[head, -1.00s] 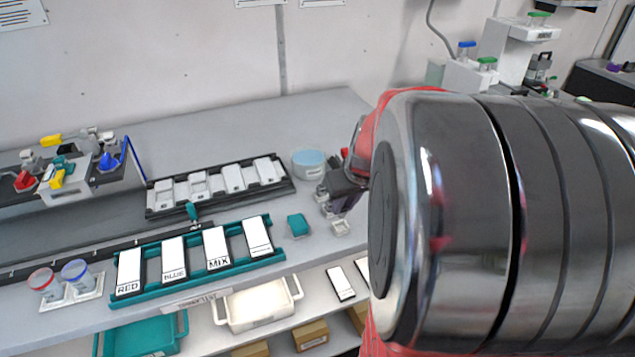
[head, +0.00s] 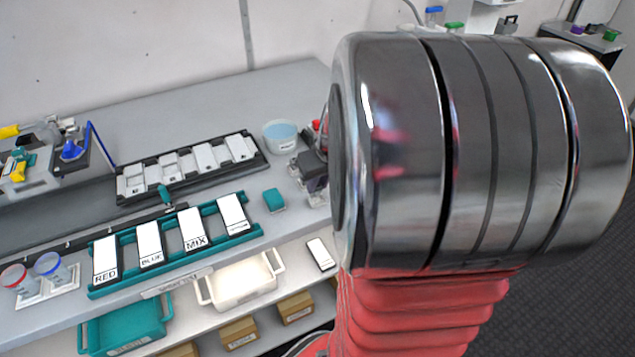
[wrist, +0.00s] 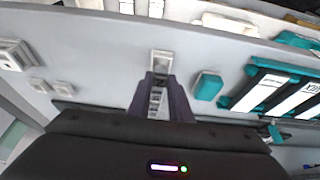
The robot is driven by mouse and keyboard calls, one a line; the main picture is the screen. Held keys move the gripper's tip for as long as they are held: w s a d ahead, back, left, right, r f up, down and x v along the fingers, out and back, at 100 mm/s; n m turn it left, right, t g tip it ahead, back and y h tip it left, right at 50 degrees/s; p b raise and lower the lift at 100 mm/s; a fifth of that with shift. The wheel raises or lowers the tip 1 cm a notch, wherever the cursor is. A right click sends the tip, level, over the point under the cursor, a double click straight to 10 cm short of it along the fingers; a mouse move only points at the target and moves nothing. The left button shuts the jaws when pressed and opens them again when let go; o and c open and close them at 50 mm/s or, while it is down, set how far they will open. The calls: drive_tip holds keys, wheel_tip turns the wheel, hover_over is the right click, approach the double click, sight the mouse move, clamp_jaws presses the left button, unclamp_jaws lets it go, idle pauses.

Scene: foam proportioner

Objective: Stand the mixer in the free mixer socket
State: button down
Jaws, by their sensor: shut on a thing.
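My gripper (wrist: 156,88) shows in the wrist view as two dark purple-grey fingers, shut on a pale, ribbed piece (wrist: 155,103) that I take to be the mixer. Most of the piece is hidden between the fingers. A small white square socket (wrist: 160,62) lies just beyond the fingertips; I cannot tell whether the mixer touches it. More small white sockets (wrist: 65,88) are to the left in the wrist view. In the head view my gripper (head: 314,172) is partly hidden behind my own arm, over the right end of the bench.
A teal block (head: 274,200) sits just left of my gripper in the head view. A teal rack (head: 130,283) holds white cards labelled RED, BLUE and MIX. A black tray (head: 125,199) with white blocks and a blue-topped tub (head: 281,136) stand behind.

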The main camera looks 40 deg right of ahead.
drive_tip(key=shift+f, duration=0.1)
drive_tip(key=shift+f, duration=0.75)
drive_tip(key=c, duration=1.5)
unclamp_jaws()
drive_tip(key=shift+c, duration=0.2)
drive_tip(key=shift+o, duration=0.3)
drive_tip(key=o, duration=0.4)
drive_tip(key=shift+c, duration=0.2)
drive_tip(key=shift+r, duration=0.1)
